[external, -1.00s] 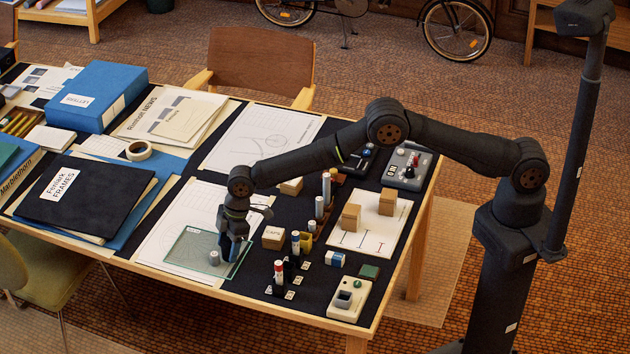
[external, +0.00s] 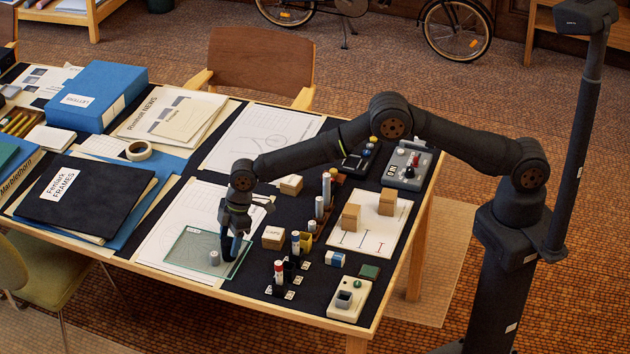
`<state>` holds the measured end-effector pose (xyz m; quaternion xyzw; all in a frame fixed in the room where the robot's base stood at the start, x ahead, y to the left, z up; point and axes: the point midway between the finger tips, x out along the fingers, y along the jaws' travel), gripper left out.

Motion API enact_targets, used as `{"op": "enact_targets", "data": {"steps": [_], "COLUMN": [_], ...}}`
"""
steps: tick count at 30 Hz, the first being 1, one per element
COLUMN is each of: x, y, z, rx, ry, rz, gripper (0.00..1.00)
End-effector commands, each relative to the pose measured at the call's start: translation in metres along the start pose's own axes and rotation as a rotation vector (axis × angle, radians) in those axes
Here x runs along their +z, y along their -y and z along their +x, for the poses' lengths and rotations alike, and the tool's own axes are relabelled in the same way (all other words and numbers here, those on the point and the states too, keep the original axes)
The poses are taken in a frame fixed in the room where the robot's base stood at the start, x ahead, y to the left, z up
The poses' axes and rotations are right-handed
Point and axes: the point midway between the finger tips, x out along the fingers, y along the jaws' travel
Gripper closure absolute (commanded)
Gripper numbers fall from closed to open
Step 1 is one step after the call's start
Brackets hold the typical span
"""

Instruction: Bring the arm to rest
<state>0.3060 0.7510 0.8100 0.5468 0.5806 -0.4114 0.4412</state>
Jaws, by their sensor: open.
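My gripper (external: 232,250) is open and points down over the right part of a green translucent plate (external: 190,259) near the table's front edge. A small grey cylinder (external: 214,258) stands on the plate just left of my gripper, and nothing shows between the fingers. I cannot tell how far the fingertips are above the plate. My arm reaches across the table from its column at the right.
Right of my gripper stand a wooden block (external: 273,238), several upright marker-like cylinders (external: 278,273) and a white board (external: 376,235) with two wooden blocks. A beige device (external: 348,300) lies at the front right corner. Black folders (external: 84,197) lie left.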

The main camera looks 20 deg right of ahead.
Motion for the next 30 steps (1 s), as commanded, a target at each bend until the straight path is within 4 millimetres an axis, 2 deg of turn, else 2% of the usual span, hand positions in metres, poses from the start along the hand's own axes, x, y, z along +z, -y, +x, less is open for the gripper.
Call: {"op": "enact_targets", "data": {"steps": [15,16,18,30], "x": [0.001,0.003,0.003,0.003], "y": [0.0,0.001,0.001,0.001], "z": [-0.099,-0.084,-0.068,0.006], "rx": [0.0,-0.003,-0.004,-0.003], "ry": [0.001,0.007,0.009,0.006], "rz": [0.0,0.001,0.0,0.0], "gripper": [0.41,0.41,0.41,0.41]}}
